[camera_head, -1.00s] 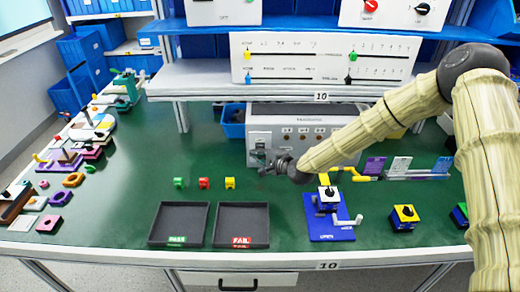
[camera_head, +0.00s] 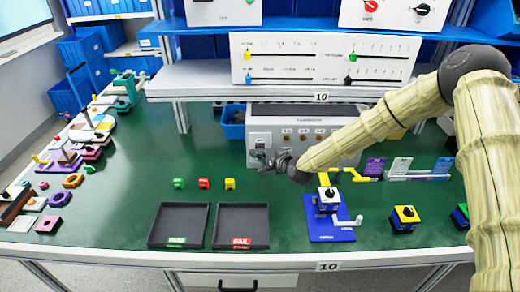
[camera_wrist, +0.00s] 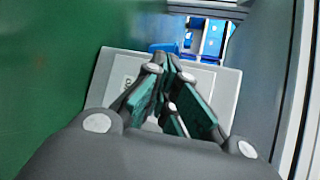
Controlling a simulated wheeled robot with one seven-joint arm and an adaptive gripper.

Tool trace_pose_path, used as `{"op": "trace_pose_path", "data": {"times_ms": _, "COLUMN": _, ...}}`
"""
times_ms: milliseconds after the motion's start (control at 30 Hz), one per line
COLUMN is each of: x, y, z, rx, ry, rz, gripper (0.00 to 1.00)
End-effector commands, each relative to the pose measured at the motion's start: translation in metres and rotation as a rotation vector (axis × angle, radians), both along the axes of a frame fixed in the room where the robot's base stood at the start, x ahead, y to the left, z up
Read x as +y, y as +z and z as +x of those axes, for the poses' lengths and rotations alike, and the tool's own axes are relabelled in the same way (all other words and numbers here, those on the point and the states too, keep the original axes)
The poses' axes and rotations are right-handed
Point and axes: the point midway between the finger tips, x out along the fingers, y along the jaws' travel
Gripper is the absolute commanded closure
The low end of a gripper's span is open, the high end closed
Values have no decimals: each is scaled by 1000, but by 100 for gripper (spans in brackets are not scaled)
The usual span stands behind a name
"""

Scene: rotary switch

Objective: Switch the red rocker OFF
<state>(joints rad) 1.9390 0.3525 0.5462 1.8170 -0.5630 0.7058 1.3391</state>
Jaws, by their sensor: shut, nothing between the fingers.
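A grey control box (camera_head: 305,120) stands at the back of the green table, under the shelf. A pale plate (camera_head: 260,138) is on the left of its front. I cannot make out a red rocker in either view; it may be behind my gripper or too small to tell. My gripper (camera_head: 262,160) is in front of this plate, with its fingers shut and empty. In the wrist view my gripper (camera_wrist: 167,66) has its fingertips together over the box's light face (camera_wrist: 112,68). I cannot tell whether they touch it.
Two dark trays (camera_head: 180,226) (camera_head: 241,226) lie at the front. Green, red and yellow small blocks (camera_head: 204,184) sit behind them. A blue crank stand (camera_head: 329,212) is to the right, below my arm. A panel with sliders (camera_head: 325,58) stands on the shelf above. The table's middle left is clear.

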Motion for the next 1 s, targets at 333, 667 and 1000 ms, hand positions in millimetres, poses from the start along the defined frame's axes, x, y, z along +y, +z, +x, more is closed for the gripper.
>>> {"op": "trace_pose_path", "data": {"times_ms": 333, "x": 0, "y": 0, "z": 1, "rx": 0, "ry": 0, "rz": 0, "gripper": 100}}
{"op": "trace_pose_path", "data": {"times_ms": 667, "x": 0, "y": -1, "z": -7, "rx": 2, "ry": 0, "rz": 1, "gripper": 100}}
{"op": "trace_pose_path", "data": {"times_ms": 1000, "x": 0, "y": -2, "z": -14, "rx": 0, "ry": 0, "rz": 0, "gripper": 100}}
